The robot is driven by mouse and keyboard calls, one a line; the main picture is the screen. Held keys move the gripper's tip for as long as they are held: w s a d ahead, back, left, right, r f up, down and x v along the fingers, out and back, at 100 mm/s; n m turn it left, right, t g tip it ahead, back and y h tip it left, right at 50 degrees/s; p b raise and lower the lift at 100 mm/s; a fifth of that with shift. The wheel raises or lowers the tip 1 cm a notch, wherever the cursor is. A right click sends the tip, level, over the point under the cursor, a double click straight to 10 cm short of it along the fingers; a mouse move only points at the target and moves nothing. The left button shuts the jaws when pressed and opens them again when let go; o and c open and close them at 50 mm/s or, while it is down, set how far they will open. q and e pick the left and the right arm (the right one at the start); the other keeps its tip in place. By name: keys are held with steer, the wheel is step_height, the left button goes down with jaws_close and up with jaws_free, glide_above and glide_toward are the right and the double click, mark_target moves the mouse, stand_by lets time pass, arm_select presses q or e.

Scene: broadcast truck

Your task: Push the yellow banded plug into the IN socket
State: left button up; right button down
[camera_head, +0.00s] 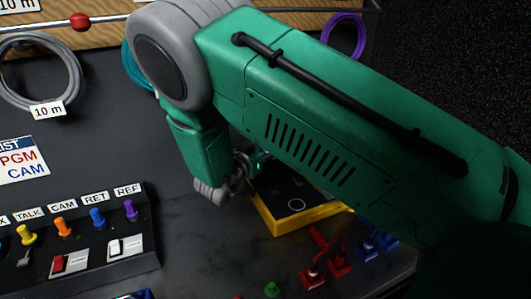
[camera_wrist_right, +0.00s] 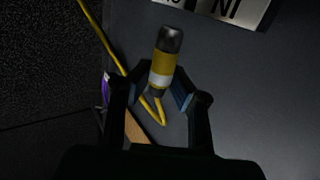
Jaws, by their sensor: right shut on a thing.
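The yellow banded plug (camera_wrist_right: 162,68) shows in the right wrist view, with a dark grey metal tip pointing up the picture, a yellow body and a white band. My right gripper (camera_wrist_right: 160,92) is shut on it, one dark finger on each side. A white label (camera_wrist_right: 228,8) with black letters, reading like IN turned over, is cut by the top edge. No socket opening shows in either view. In the head view my right arm covers the middle, and the plug is not visible there. My left gripper is not in view.
A panel (camera_head: 90,256) with several coloured toggles stands at the lower left. A yellow-edged box (camera_head: 282,222), red connectors (camera_head: 335,262) and blue connectors (camera_head: 367,251) lie below my arm. A grey cable coil (camera_head: 76,75) hangs at the upper left. A yellow cable (camera_wrist_right: 107,38) trails beside the plug.

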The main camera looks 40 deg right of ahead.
step_height(320, 180, down, 4)
steer(key=shift+a+r+b, duration=0.1)
steer(key=shift+b, duration=1.15)
steer(key=shift+a+f+b, duration=0.55)
steer(key=shift+a+f, duration=0.05)
steer(key=shift+f, duration=0.1)
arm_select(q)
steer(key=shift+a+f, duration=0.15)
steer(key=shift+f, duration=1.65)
arm_select(e)
steer(key=shift+d+f, duration=0.15)
steer(key=shift+d, duration=0.35)
steer(key=shift+a, duration=0.55)
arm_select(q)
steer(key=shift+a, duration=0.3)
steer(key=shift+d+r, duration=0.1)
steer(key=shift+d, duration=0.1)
arm_select(e)
steer(key=shift+d, duration=0.25)
arm_select(q)
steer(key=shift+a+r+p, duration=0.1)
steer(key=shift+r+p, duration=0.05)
steer(key=shift+p, duration=0.2)
arm_select(e)
steer(key=shift+d, duration=0.15)
